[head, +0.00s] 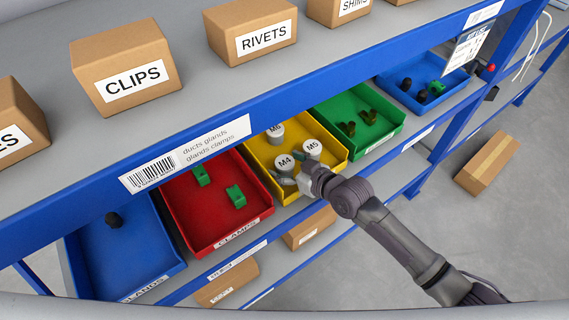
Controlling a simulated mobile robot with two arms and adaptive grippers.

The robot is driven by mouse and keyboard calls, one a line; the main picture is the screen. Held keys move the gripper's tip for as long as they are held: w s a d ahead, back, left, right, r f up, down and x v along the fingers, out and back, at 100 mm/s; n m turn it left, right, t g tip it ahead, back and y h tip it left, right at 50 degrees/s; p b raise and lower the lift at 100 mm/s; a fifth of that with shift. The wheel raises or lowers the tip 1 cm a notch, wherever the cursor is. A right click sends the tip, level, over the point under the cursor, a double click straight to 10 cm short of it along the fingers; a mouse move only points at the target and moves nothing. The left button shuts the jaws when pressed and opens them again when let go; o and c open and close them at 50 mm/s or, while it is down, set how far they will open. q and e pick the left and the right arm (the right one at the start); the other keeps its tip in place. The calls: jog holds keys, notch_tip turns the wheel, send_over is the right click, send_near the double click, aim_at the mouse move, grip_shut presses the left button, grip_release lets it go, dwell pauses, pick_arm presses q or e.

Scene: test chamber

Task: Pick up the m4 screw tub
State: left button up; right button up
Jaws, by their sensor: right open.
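The M4 screw tub (284,163) is a small grey-white round tub with "M4" on its lid. It stands in the yellow bin (286,197), towards the bin's left front. The M5 tub (312,148) stands just right of it, and the M6 tub (275,131) stands further back. My right gripper (294,183) reaches into the yellow bin from the right. It is open, with its fingers close to the front of the M4 tub; whether they touch it I cannot tell. The gripper hides part of the bin's front. My left gripper is not in view.
The red bin (205,226) with green clamps is on the left, and the green bin (366,145) on the right. Blue bins stand at both ends. The upper shelf edge (330,85) overhangs the bins. Boxes, including CLIPS (125,62), stand above.

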jog(key=shift+w+a+f, duration=0.2)
jog(key=shift+w+a, duration=0.1)
jog(key=shift+a, duration=0.05)
jog(key=shift+d, duration=0.1)
jog(key=c, duration=1.3)
jog(key=shift+c, duration=0.2)
jog(key=shift+r, duration=0.15)
